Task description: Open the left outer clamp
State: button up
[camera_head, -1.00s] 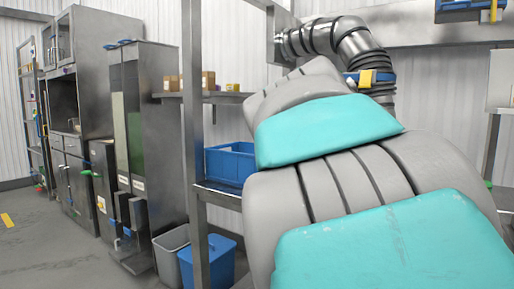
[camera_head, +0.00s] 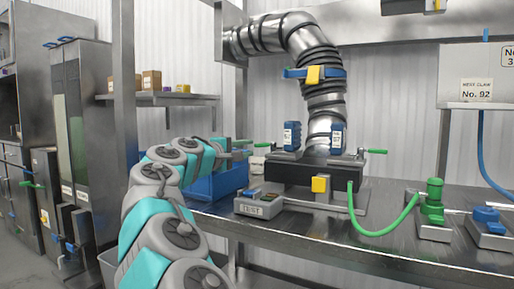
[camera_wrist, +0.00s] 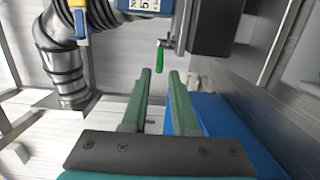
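The left outer clamp shows as a short green handle (camera_head: 263,145) on the left end of a dark machine block (camera_head: 300,174) on the metal bench. In the wrist view the same green handle (camera_wrist: 160,57) lies just beyond my fingertips, in line with the gap between them. My gripper (camera_head: 243,148) is left of the handle and points at it. In the wrist view my gripper (camera_wrist: 160,76) has its two green fingers apart with nothing between them, so it is open. It does not appear to touch the handle. The clamp's base is partly hidden.
Another green handle (camera_head: 375,151) is on the block's right end. Two blue labelled units (camera_head: 291,136) (camera_head: 337,138) stand on the block. A steel duct (camera_head: 325,105) rises behind. A blue crate (camera_head: 228,180) is below my gripper. A green hose (camera_head: 385,231) runs right across the bench.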

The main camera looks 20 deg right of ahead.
aim_at(257, 146)
jog(key=shift+x, duration=2.75)
grip_shut()
